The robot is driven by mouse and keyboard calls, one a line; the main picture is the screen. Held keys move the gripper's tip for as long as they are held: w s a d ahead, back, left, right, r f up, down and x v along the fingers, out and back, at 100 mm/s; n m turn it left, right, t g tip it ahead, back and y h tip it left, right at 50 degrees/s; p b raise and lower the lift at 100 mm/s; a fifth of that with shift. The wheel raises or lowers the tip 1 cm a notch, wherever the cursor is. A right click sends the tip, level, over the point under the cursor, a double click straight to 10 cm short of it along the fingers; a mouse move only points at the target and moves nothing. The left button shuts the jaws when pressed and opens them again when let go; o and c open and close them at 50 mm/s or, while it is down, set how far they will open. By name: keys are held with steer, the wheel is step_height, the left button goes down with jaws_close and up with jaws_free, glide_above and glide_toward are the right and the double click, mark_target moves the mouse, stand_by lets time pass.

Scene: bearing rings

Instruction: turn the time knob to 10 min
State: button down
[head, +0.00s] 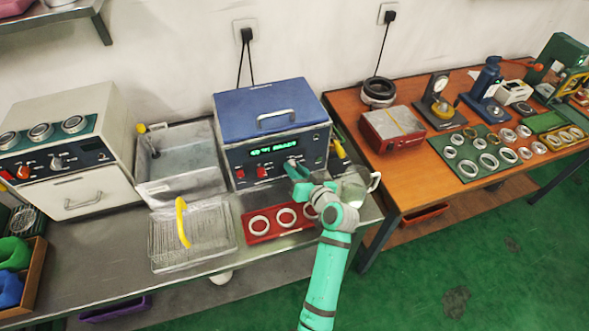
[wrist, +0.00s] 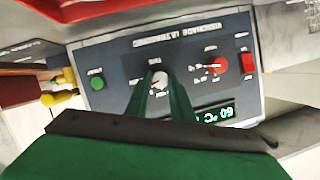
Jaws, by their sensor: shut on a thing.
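The blue-lidded cleaner (head: 270,112) stands on the steel bench in the head view, its dark front panel (head: 252,163) facing me. The pale time knob (wrist: 157,80) sits on this panel between my fingertips in the wrist view. My gripper (wrist: 160,92) is shut on the knob, one green finger on each side. In the head view my gripper (head: 297,172) reaches the right part of the panel and largely hides the knob. The knob's pointer setting cannot be read clearly. The green display (wrist: 214,115) is lit beside the right finger.
A red knob (wrist: 218,65), a red switch (wrist: 248,64) and a green button (wrist: 97,83) share the panel. A red tray (head: 250,236) with rings lies in front of the cleaner. A glass beaker (head: 354,190) stands close right of my gripper. A wire basket (head: 160,255) lies left.

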steer(key=shift+d+m+y, duration=0.15)
steer(key=shift+m+y, duration=0.75)
steer(key=shift+m, duration=0.7)
steer(key=c, duration=1.5)
jaws_free()
steer(key=shift+f, duration=0.1)
steer(key=shift+c, duration=0.2)
steer(key=v, duration=1)
steer(key=shift+s+d, duration=0.25)
steer(key=shift+s, duration=0.05)
